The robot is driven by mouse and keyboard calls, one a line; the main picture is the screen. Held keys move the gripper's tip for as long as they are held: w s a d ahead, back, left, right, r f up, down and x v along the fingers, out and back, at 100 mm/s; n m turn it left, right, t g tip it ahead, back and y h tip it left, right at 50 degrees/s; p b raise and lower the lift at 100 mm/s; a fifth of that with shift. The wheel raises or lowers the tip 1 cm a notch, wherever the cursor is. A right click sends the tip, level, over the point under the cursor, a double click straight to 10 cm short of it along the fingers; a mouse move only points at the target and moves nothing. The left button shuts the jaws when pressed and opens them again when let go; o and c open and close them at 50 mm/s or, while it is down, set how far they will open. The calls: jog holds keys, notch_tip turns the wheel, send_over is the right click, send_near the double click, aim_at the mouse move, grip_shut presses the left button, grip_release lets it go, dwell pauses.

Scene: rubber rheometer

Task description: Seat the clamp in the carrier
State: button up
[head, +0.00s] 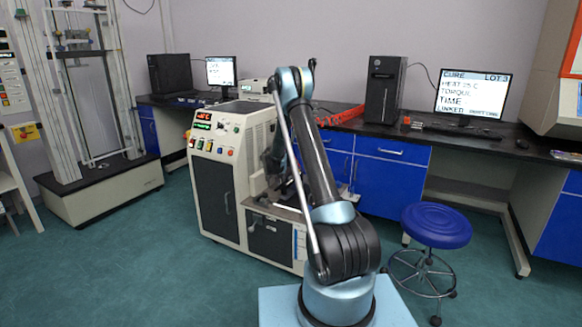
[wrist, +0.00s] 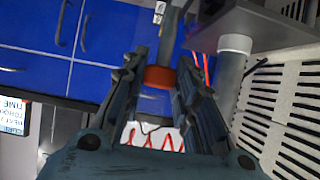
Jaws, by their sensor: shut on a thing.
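In the wrist view my gripper (wrist: 162,70) has its two dark fingers on either side of an orange-red piece with a grey rod, which I take to be the clamp (wrist: 158,78). The fingers are shut on it, though the exact contact is hard to see. A grey post with a white collar (wrist: 235,44) stands to the right of the fingers. I cannot tell which part is the carrier. In the head view my arm hides the gripper and clamp beside the rheometer (head: 217,170).
Slotted pale panels (wrist: 280,115) lie close on the wrist view's right. Blue cabinets (head: 392,170) and a dark bench carrying red cables (head: 345,115) stand behind my arm. A blue stool (head: 437,226) stands at right. The floor at front left is clear.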

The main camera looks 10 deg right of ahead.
jog(key=shift+f, duration=0.9)
jog(key=o, duration=1.1)
jog(key=v, duration=1.1)
jog(key=shift+s+a+r, duration=0.1)
jog(key=shift+s+a, duration=0.15)
jog(key=shift+s, duration=0.1)
